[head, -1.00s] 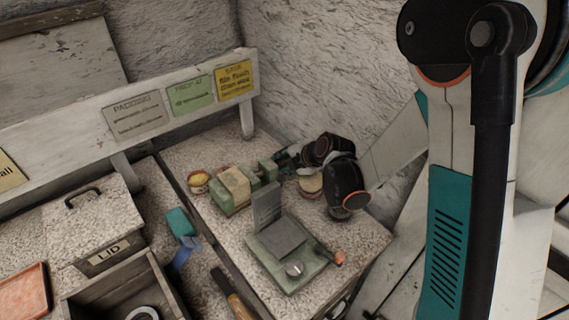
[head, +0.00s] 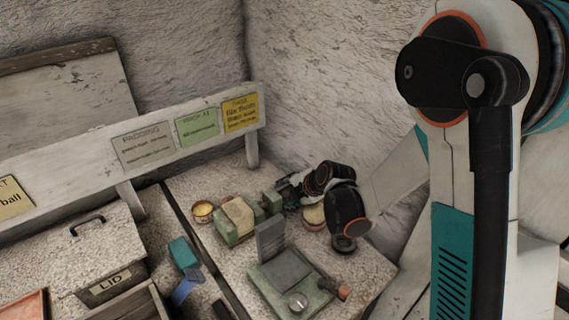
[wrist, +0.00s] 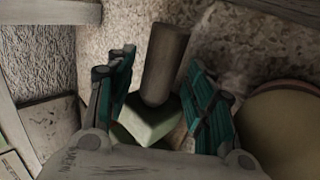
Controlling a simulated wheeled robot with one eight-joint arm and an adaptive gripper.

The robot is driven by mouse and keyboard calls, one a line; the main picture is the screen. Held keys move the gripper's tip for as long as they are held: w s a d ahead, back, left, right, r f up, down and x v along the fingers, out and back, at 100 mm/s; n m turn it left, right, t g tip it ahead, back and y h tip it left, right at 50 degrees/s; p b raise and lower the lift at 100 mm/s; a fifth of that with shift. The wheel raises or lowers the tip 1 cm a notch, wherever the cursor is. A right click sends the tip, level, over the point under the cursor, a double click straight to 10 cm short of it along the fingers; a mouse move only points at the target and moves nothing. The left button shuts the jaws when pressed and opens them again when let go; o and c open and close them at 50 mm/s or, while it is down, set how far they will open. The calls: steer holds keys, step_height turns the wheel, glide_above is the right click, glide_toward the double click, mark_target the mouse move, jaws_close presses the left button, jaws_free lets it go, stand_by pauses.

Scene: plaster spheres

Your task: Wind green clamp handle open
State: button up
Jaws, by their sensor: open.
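The green clamp (head: 234,224) stands on the speckled bench at the back, with a tan block (head: 239,212) between its jaws. Its right green jaw (head: 272,202) is near my gripper (head: 286,190), which is small and partly hidden by my wrist in the head view. In the wrist view, my gripper (wrist: 160,98) is open, with teal pads on both sides. A grey-brown cylindrical handle (wrist: 165,62) stands between the fingers, with gaps visible beside it. A green clamp block (wrist: 150,122) shows below it.
A yellow-filled round tin (head: 203,211) sits left of the clamp, another tin (head: 313,217) right of it. A green device with an upright grey plate (head: 271,241) stands in front. A teal-and-blue tool (head: 184,254) and lidded box (head: 98,256) lie left. The wall is close behind.

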steer(key=g+p, duration=0.1)
steer(key=g+h+p, duration=0.1)
steer(key=r+g+h+p, duration=0.1)
steer(key=p, duration=0.1)
steer(key=shift+w+a, duration=0.2)
steer(key=shift+w, duration=0.05)
steer(key=g+h+p, duration=0.2)
steer(key=shift+w+a+g, duration=0.1)
steer(key=shift+w+g, duration=0.1)
steer(key=shift+g, duration=0.1)
steer(key=g+h, duration=0.1)
steer(key=g+p, duration=0.1)
steer(key=shift+w+a+f+g+h, duration=0.1)
steer(key=shift+w+f+g+h, duration=0.1)
steer(key=shift+g+h, duration=0.2)
step_height(320, 180, up, 14)
steer(key=w+a+p, duration=0.1)
steer(key=p, duration=0.2)
steer(key=shift+w+f, duration=0.2)
